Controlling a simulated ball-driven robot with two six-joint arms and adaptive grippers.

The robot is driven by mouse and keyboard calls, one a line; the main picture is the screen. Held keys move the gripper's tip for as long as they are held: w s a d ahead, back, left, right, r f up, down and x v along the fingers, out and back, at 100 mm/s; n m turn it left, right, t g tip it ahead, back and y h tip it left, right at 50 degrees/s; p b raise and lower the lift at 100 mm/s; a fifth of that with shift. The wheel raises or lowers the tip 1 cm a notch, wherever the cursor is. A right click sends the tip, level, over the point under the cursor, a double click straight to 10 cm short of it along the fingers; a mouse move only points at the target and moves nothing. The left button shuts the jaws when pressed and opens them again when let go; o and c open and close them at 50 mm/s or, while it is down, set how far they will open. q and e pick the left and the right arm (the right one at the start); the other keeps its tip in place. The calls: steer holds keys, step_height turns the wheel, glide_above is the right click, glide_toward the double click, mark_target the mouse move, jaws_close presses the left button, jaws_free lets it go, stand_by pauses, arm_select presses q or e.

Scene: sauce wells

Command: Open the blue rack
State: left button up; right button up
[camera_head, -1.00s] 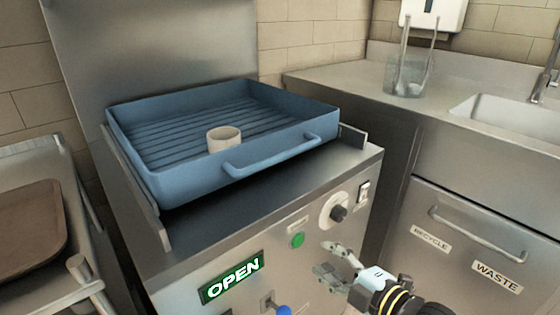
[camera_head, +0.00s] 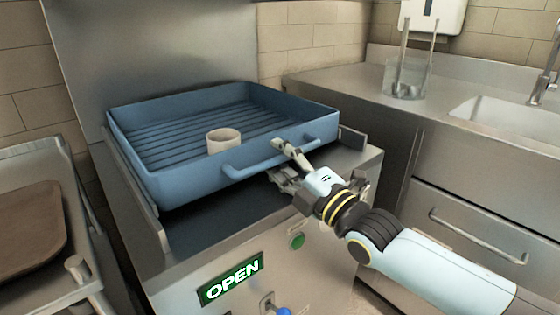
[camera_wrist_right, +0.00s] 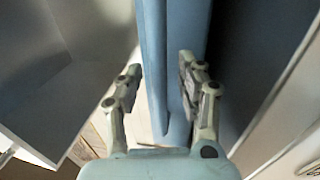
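The blue rack (camera_head: 190,180) is a shallow tray with a ribbed floor, resting on the steel machine top. Its front wall carries a blue bar handle (camera_head: 245,166). A beige cup (camera_head: 223,140) stands inside it. My right gripper (camera_head: 278,160) is at the right part of the handle, one finger above and one below. In the right wrist view my right gripper (camera_wrist_right: 160,75) is open, with the blue handle (camera_wrist_right: 155,80) between its fingers and gaps showing on both sides. My left gripper is not in view.
The machine front has a lit OPEN sign (camera_head: 231,280), a green button (camera_head: 297,241) and a blue knob (camera_head: 284,311). A brown tray (camera_head: 30,228) lies on a steel stand at left. A clear container (camera_head: 406,80) with utensils and a sink (camera_head: 505,115) are at right.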

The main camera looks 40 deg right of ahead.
steer(key=shift+w, duration=0.15)
jaws_close()
stand_by(0.5)
